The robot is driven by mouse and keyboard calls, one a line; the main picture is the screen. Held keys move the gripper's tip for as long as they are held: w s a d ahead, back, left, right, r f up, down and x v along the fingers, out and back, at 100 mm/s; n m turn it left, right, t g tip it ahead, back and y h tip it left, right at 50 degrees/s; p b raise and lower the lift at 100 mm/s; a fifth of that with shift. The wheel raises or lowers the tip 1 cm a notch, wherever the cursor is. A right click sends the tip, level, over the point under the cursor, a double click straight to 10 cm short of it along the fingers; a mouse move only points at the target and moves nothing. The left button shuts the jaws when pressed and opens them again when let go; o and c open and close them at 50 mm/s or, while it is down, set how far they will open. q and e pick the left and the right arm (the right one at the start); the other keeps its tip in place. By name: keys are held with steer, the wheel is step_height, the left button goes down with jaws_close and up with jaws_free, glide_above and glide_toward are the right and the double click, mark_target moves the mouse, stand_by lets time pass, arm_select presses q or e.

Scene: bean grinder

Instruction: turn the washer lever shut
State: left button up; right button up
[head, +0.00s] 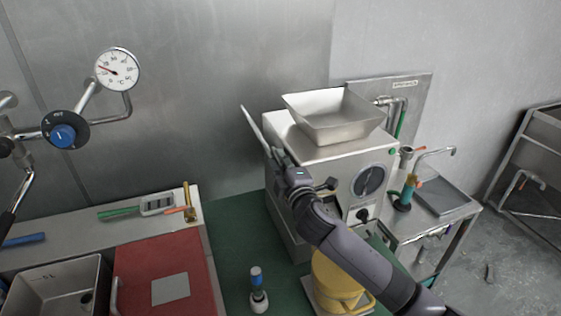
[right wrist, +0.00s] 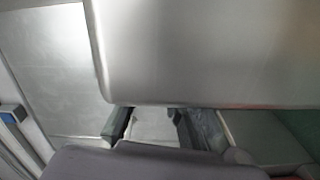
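The grinder (head: 345,160) is a pale metal box with a wide hopper tray on top and a dark round dial in front. I cannot tell for sure which part is the washer lever. My right gripper (head: 273,157) is at the grinder's upper left edge, near the base of that plate. In the right wrist view its two fingers (right wrist: 153,122) are apart, with bare grey surface between them. A broad metal panel (right wrist: 200,50) lies close in front of them. My left gripper is not in view.
A gauge (head: 117,69) and a blue-knobbed valve (head: 63,135) sit on the pipes at left. A yellow container (head: 333,280) stands below the grinder.

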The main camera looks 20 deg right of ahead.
jaws_close()
steer(key=shift+f, duration=0.1)
stand_by(0.3)
